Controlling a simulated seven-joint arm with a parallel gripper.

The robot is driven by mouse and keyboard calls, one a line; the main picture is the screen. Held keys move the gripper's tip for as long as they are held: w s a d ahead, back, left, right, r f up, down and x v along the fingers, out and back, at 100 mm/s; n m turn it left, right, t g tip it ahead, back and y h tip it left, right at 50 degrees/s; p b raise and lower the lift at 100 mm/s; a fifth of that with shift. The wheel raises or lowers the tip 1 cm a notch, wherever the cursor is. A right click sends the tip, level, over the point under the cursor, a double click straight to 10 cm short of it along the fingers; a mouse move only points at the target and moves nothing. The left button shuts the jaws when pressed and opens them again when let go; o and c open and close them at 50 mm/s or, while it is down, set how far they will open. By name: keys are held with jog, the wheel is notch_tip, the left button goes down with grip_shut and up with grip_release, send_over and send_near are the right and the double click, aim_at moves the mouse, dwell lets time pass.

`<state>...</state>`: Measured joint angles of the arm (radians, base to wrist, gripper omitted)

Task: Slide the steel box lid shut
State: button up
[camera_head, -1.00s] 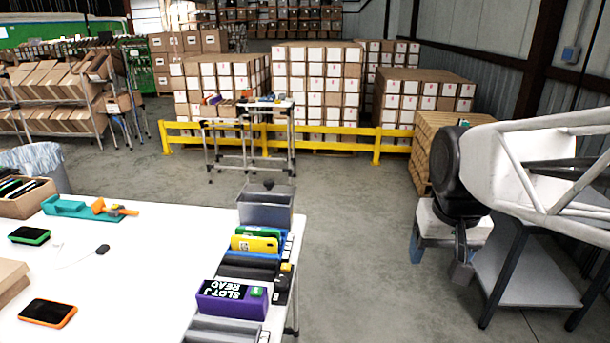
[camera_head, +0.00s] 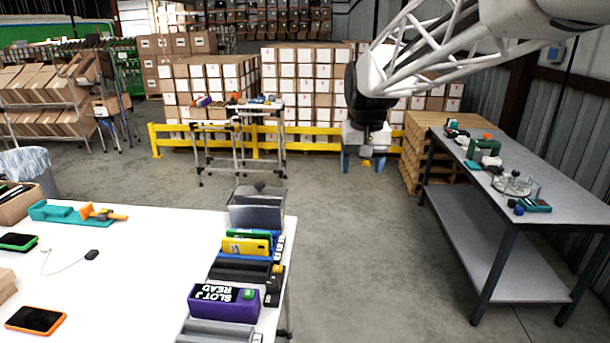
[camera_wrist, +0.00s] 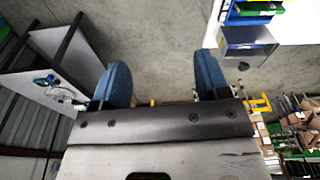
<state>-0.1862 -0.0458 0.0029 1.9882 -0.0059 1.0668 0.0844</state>
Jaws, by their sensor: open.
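The grey steel box (camera_head: 256,215) stands at the far right corner of the white table (camera_head: 130,250). A dark knob (camera_head: 259,186) shows at its top, on the far side. How far the lid covers the box is too small to tell. The box also shows at the upper right of the wrist view (camera_wrist: 245,38). My gripper (camera_head: 362,162) hangs in the air to the right of the box and beyond the table edge, apart from it. In the wrist view its two blue fingers (camera_wrist: 162,78) are wide apart with only floor between them.
Yellow and green items (camera_head: 247,246) and a purple box (camera_head: 223,302) line the table's right edge, nearer than the steel box. A grey workbench (camera_head: 500,190) with small items stands at the right. A yellow rail (camera_head: 310,149) runs behind. Floor between table and bench is clear.

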jog(key=w+a+f, duration=0.1)
jog(key=w+a, duration=0.7)
jog(key=w, duration=0.3)
jog(key=n+g, duration=0.1)
jog(key=n, duration=0.1)
send_near(259, 182)
jog(key=shift+s+d+f, duration=0.15)
jog(key=shift+d+f, duration=0.15)
jog(key=shift+f, duration=0.1)
jog(key=shift+a+f, duration=0.25)
jog(key=shift+a, duration=0.05)
jog(key=shift+f, duration=0.1)
jog(key=shift+f, duration=3.8)
